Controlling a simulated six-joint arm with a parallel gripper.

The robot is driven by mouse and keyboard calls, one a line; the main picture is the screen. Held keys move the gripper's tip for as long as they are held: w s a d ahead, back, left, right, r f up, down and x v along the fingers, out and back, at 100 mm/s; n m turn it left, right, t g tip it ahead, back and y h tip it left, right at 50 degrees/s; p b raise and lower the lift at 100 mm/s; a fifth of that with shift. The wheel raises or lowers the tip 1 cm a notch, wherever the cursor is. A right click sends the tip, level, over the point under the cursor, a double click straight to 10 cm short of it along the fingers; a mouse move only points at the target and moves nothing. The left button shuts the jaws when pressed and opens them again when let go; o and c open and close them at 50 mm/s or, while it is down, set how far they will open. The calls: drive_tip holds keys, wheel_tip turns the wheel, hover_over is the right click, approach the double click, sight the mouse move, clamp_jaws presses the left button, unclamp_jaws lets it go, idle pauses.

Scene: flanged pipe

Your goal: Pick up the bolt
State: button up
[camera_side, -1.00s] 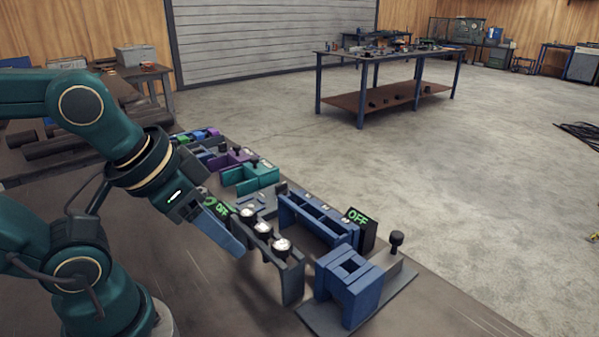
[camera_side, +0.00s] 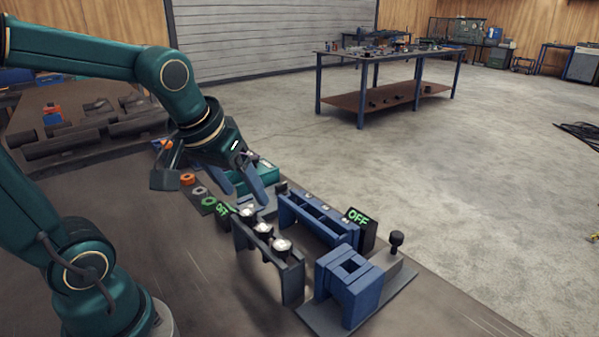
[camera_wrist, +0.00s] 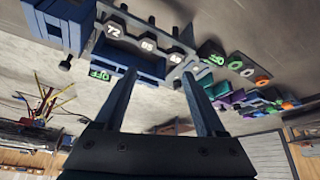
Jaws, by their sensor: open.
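I cannot make out with certainty which piece is the bolt. Several small pieces with round pale tops sit in a dark rack (camera_side: 292,278), but their type is unclear. My gripper (camera_side: 247,196) is open, its two blue fingers spread and pointing down over the bench beyond the dark rack. In the wrist view, my gripper (camera_wrist: 159,75) shows nothing held between its fingers.
A blue block fixture (camera_side: 350,290) stands on a plate at the front right, beside a black knob (camera_side: 397,239). An "OFF" display (camera_side: 358,217) stands by the blue rack. Orange (camera_side: 188,179), grey (camera_side: 199,191) and green (camera_side: 209,202) rings lie left of my gripper.

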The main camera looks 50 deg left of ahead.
sight(247, 212)
drive_tip(key=shift+n+g, duration=0.5)
drive_tip(key=shift+n, duration=0.1)
drive_tip(key=shift+w+a+f, duration=0.35)
drive_tip(key=shift+a+f, duration=0.25)
drive_tip(key=shift+f, duration=0.45)
drive_tip(key=shift+w+a+f, duration=0.3)
drive_tip(key=shift+a+f, duration=0.3)
drive_tip(key=shift+f, duration=0.5)
drive_tip(key=shift+w+a+f, duration=0.35)
drive_tip(key=shift+a+f, duration=0.25)
drive_tip(key=shift+f, duration=0.45)
clamp_jaws()
